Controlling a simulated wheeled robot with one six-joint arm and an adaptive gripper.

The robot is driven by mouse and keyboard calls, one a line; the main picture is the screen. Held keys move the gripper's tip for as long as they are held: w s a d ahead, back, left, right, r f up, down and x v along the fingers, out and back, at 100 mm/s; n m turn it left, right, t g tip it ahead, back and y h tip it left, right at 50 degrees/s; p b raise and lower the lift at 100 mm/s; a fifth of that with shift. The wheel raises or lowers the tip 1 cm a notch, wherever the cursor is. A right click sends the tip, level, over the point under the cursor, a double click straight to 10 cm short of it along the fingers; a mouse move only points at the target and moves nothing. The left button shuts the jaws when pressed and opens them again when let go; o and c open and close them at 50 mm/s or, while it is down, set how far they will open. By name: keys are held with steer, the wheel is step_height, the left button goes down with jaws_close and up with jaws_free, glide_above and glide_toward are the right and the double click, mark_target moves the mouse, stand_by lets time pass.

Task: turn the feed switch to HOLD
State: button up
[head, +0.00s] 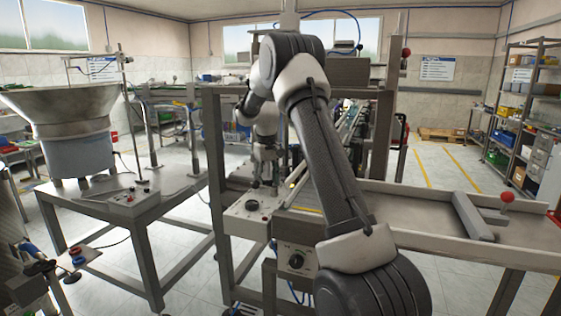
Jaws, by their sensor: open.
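My gripper (264,183) is open and points down at the far end of my arm, above a sloped grey panel (236,213). A dark round knob (252,205) sits on this panel, just left of and below my gripper's fingertips. I see no contact, but the gap is hard to judge. A second dark knob (297,260) is on a box on the front of the frame, partly beside my arm. The labels are too small to read, so I cannot tell which knob is the feed switch or where it points.
My arm hides much of the middle of the frame. A bowl feeder (62,110) stands on a table at left, with a small control box (128,200). A tray table (430,215) with a red ball knob (507,197) extends right. Grey posts (215,170) flank the panel.

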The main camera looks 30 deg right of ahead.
steer(key=m, duration=0.9)
steer(key=shift+r+m, duration=0.15)
steer(key=shift+m, duration=0.75)
step_height(320, 180, up, 8)
steer(key=shift+f, duration=0.2)
steer(key=s+a+r+n+t, duration=0.1)
steer(key=s+r, duration=0.3)
steer(key=s, duration=0.4)
steer(key=s+a+r+n, duration=0.3)
steer(key=s+a, duration=0.1)
steer(key=s, duration=0.4)
steer(key=s+a+r+n+t, duration=0.1)
steer(key=s+a+r+n, duration=0.1)
steer(key=s, duration=0.7)
steer(key=shift+a+r+n+t, duration=0.15)
steer(key=shift+a+r+n, duration=0.1)
steer(key=shift+r, duration=0.4)
steer(key=shift+a+r+n+t, duration=0.15)
steer(key=shift+r+n, duration=0.1)
steer(key=shift+r, duration=0.4)
steer(key=shift+s+a, duration=0.1)
steer(key=shift+s, duration=0.45)
